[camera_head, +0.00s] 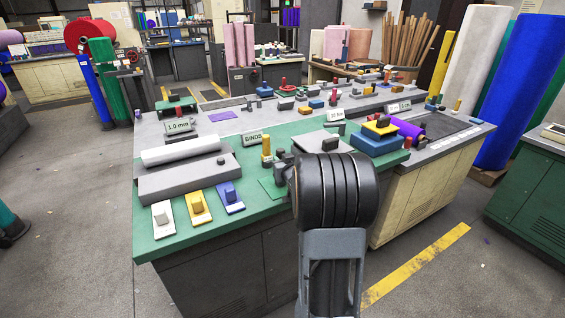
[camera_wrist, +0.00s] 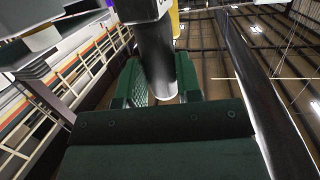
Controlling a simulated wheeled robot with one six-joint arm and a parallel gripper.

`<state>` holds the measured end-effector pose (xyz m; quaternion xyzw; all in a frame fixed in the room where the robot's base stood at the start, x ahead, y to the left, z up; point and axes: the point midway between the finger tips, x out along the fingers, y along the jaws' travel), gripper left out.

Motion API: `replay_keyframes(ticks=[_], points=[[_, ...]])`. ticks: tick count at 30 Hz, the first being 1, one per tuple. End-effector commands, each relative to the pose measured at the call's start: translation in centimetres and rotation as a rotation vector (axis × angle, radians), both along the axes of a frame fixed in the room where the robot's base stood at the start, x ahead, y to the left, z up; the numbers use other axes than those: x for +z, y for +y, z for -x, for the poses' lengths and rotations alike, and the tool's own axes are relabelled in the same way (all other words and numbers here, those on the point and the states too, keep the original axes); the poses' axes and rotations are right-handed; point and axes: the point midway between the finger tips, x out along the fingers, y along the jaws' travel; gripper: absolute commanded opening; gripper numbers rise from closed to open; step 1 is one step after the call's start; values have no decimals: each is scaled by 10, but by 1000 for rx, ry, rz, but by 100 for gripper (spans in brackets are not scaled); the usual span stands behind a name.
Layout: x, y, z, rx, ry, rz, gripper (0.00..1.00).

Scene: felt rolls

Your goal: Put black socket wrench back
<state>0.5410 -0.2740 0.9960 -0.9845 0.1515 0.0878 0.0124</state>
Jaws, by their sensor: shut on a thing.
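In the wrist view my gripper (camera_wrist: 160,85) has its two green fingers on either side of a black, round shaft with a pale end, which I take to be the black socket wrench (camera_wrist: 157,55). The shaft runs up and away from the fingers, and its far part is cut off near a grey block at the top edge. In the head view my arm stands in front of the green worktop (camera_head: 185,240) and hides most of my gripper and what it holds. Dark grey parts (camera_head: 281,163) show just left of my arm, near the BINDS sign.
White, yellow and blue blocks on plates (camera_head: 198,207) lie at the worktop's front left, beside a white roll (camera_head: 180,149). A yellow post (camera_head: 266,148) stands near the BINDS sign (camera_head: 254,139). A blue box (camera_head: 376,140) and a purple roll (camera_head: 407,130) lie right.

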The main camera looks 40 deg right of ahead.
Motion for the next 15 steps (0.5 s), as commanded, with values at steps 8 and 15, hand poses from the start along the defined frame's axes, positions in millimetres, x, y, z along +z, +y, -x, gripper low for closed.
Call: replay_keyframes(ticks=[8, 15], points=[[-4, 0, 0, 0, -2, 1, 0], [-7, 0, 0, 0, -2, 1, 33]])
